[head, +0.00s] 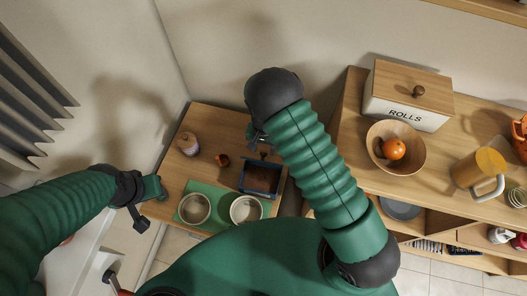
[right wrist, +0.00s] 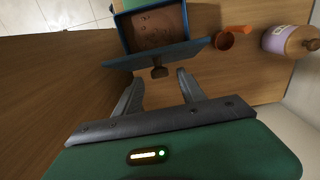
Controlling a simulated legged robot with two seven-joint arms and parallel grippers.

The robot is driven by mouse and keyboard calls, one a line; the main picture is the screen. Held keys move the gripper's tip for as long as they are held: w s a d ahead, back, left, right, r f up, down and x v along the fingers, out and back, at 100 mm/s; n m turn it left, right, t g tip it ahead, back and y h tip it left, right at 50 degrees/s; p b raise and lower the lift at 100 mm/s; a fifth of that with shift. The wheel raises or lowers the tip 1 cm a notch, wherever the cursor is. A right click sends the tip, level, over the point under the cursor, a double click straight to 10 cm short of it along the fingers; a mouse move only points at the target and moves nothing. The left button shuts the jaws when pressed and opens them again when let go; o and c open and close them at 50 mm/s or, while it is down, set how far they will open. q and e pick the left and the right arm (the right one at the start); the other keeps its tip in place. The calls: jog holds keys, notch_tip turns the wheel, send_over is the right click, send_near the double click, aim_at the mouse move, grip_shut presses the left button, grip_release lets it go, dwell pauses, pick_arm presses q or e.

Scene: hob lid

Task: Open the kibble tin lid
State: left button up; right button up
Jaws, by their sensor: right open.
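The kibble tin (head: 262,180) is a blue box on the small wooden table, with brown kibble visible inside. It also shows at the top of the right wrist view (right wrist: 120,30). Its blue lid (right wrist: 185,51) is raised, seen nearly edge-on along the tin's near side there. A dark knob (right wrist: 158,72) sticks out from the lid toward my right gripper (right wrist: 160,86). That gripper is open, its fingertips around or just short of the knob; contact is not visible. My left gripper (head: 148,192) is left of the table, away from the tin; its jaw opening is unclear.
Two metal bowls (head: 194,208) (head: 246,209) stand on a green mat (head: 222,222) in front of the tin. An orange scoop (right wrist: 228,39) and a lidded jar (right wrist: 285,41) are beside it. A wooden sideboard (head: 350,150) stands right, holding a ROLLS box (head: 405,98) and fruit bowl (head: 379,160).

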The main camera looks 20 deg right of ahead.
jog(key=shift+f, duration=1.45)
jog(key=shift+c, duration=0.4)
grip_shut()
